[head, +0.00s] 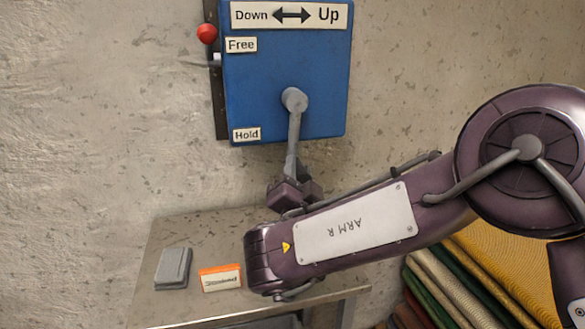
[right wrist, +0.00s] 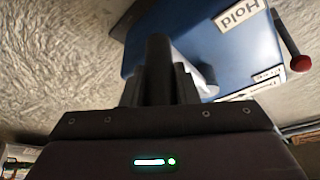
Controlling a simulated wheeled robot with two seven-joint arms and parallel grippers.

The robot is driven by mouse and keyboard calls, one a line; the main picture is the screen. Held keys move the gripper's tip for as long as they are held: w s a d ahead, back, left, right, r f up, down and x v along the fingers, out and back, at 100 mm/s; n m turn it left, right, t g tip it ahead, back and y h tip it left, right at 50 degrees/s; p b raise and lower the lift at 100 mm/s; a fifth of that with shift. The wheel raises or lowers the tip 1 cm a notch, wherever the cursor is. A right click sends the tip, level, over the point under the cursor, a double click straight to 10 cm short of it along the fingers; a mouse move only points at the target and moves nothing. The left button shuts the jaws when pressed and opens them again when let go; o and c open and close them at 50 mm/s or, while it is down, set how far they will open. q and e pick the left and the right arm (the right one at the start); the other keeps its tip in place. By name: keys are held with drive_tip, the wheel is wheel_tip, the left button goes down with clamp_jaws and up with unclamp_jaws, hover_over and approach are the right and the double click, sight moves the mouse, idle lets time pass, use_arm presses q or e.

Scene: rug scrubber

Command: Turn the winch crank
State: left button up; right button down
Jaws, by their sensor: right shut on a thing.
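The winch is a blue box (head: 270,75) on the wall, labelled Down and Up at the top. Its grey crank (head: 294,128) hangs almost straight down from a round hub. My right gripper (head: 292,186) is at the crank's lower end, below the box, and is shut on the handle there; the arm hides part of the grip. In the right wrist view the dark handle (right wrist: 158,62) stands between the fingers, with the blue box (right wrist: 240,45) behind. A lever with a red knob (head: 207,33) is at the box's left, up near the Free label. My left gripper is out of view.
A grey metal table (head: 215,225) stands below the winch, with a grey block (head: 173,268) and an orange-and-white box (head: 220,278) on it. Folded or rolled rugs (head: 470,275) lie at the lower right. The wall left of the winch is bare.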

drive_tip(key=shift+w+d, duration=0.1)
drive_tip(key=shift+d, duration=0.1)
idle(0.3)
drive_tip(key=c, duration=1.1)
unclamp_jaws()
